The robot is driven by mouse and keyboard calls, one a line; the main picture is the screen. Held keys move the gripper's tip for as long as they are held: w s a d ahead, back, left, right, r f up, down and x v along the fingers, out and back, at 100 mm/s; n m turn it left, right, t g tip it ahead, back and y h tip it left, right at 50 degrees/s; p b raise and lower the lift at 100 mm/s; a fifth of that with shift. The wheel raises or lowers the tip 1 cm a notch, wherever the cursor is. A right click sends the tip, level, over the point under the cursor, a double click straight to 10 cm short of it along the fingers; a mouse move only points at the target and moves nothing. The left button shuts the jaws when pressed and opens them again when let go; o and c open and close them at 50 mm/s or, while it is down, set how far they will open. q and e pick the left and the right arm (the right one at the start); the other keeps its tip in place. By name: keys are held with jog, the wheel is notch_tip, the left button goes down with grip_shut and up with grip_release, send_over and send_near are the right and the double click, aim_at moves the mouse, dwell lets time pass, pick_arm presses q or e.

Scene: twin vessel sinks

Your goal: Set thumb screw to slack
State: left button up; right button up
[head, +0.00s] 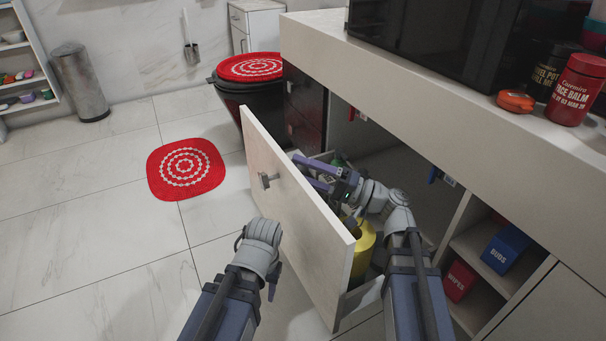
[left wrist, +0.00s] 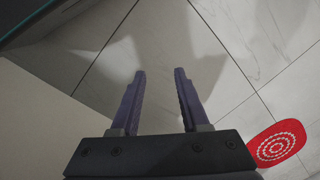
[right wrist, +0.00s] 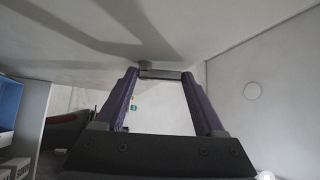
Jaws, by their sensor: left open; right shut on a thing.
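In the right wrist view, a small grey metal piece with a round stem and a flat crossbar, which looks like the thumb screw (right wrist: 160,74), sits against a pale surface. My right gripper (right wrist: 160,77) is shut on its crossbar, with a purple finger at each end. In the head view my right gripper (head: 300,169) reaches over the open drawer (head: 290,190), and I cannot make out the screw there. My left gripper (left wrist: 160,74) is open and empty above the floor tiles. In the head view its fingers are mostly hidden by its wrist, left of the drawer front.
A yellow roll-shaped thing (head: 363,250) stands in the drawer beside my right arm. The counter (head: 450,95) overhangs on the right, above shelves with a red box (head: 459,281) and a blue box (head: 505,248). A red rug (head: 186,169) lies on open floor at left.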

dwell(0.3)
jog(key=o, duration=1.3)
jog(key=shift+o, duration=0.2)
jog(key=shift+r, duration=0.1)
